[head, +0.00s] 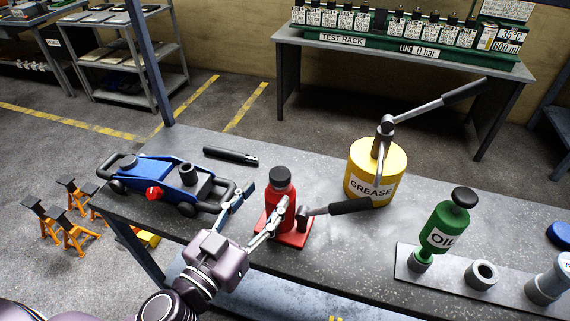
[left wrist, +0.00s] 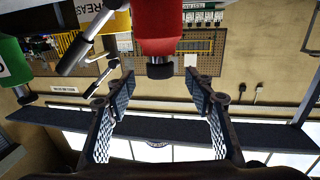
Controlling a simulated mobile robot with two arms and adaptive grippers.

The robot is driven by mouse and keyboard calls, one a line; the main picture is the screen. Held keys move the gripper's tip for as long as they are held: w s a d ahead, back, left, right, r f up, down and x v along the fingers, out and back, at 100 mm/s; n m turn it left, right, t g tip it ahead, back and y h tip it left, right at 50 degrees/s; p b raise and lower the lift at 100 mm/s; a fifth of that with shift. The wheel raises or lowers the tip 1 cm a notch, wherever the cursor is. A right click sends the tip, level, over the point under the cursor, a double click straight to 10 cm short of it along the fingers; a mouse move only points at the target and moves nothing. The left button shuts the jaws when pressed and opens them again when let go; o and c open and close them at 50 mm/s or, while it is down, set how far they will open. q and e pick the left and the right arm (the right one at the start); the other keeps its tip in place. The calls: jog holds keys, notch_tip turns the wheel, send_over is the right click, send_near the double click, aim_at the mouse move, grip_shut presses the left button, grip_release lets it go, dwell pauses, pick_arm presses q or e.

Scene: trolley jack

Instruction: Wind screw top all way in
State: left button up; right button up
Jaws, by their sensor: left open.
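A red bottle jack (head: 283,206) stands upright on the workbench, with a dark screw top (head: 280,176) and a black-gripped lever at its base. My left gripper (head: 266,196) is open beside the jack's front left, its two fingers spread and apart from it. In the left wrist view, which is upside down, the red body (left wrist: 159,25) hangs from the top with the dark screw top (left wrist: 159,68) below it. The screw top lies centred between the open fingers (left wrist: 161,88), around their tips, and nothing is gripped. My right gripper is not in view.
The blue trolley jack (head: 170,178) and a loose black handle (head: 230,156) lie left on the bench (head: 330,262). The yellow grease can (head: 360,190) stands behind right, its lever reaching up right. A green oil can (head: 440,228) stands right on a grey plate. Orange stands (head: 75,232) are on the floor.

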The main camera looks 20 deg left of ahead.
aim_at(274, 182)
pick_arm(q)
jog(key=shift+w, duration=0.4)
jog(key=shift+w+r+p, duration=0.15)
jog(key=shift+r+p, duration=0.05)
jog(key=shift+p, duration=0.15)
jog(key=shift+w+d+r, duration=0.1)
jog(key=shift+d+r, duration=0.05)
jog(key=shift+r, duration=0.05)
jog(key=shift+p+x, duration=0.75)
jog(key=shift+x, duration=0.1)
jog(key=x, duration=0.2)
jog(key=shift+w+f+p, duration=0.1)
jog(key=shift+w+p, duration=0.3)
jog(key=shift+w+d, duration=0.25)
jog(key=shift+w, duration=0.4)
jog(key=shift+f, duration=0.1)
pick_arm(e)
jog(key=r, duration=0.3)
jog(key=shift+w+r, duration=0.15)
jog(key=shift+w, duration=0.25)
pick_arm(q)
jog(key=shift+w, duration=0.1)
jog(key=shift+c, duration=0.5)
